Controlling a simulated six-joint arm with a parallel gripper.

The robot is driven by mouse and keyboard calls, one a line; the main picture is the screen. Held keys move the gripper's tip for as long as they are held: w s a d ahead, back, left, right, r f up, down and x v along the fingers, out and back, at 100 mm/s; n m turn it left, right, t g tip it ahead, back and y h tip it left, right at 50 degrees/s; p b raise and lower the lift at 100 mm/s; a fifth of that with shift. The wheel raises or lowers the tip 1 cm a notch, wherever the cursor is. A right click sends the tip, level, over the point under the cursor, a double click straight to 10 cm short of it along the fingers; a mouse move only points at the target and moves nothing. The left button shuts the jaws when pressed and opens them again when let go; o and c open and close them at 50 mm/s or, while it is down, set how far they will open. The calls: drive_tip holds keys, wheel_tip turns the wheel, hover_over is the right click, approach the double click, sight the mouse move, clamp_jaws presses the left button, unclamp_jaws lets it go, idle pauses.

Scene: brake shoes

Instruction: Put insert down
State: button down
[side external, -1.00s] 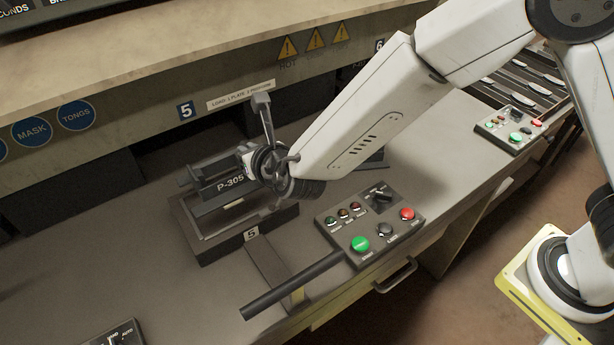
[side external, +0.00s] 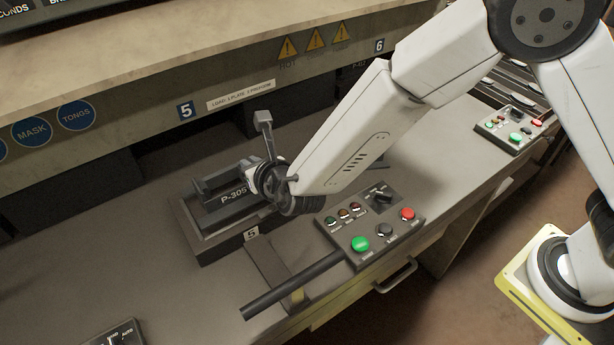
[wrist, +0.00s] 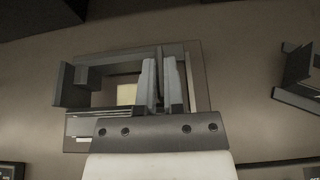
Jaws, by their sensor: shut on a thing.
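The insert is a dark plate marked P-305 (side external: 236,196), with a raised bracket at its left end. It is at the fixture labelled 5 (side external: 203,252), a dark, low, open frame on the bench. My gripper (side external: 250,182) is shut on the insert, and my wrist partly covers its right end in the side view. In the wrist view the insert (wrist: 72,85) spans across the lighter frame (wrist: 203,75), with my gripper's fingers (wrist: 161,90) around its bar. I cannot tell whether the insert touches the fixture.
A control box (side external: 370,222) with green and red buttons stands right of the fixture. A dark handle bar (side external: 292,286) sticks out in front. The bench wall (side external: 160,115) is behind. Bare bench lies to the left.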

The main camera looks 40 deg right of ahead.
drive_tip(key=shift+f, duration=0.1)
drive_tip(key=c, duration=0.7)
unclamp_jaws()
drive_tip(key=shift+c, duration=0.2)
drive_tip(key=shift+r, duration=0.45)
drive_tip(key=shift+s+r, duration=0.2)
drive_tip(key=v, duration=1.1)
drive_tip(key=shift+s, duration=0.3)
drive_tip(key=shift+d, duration=0.1)
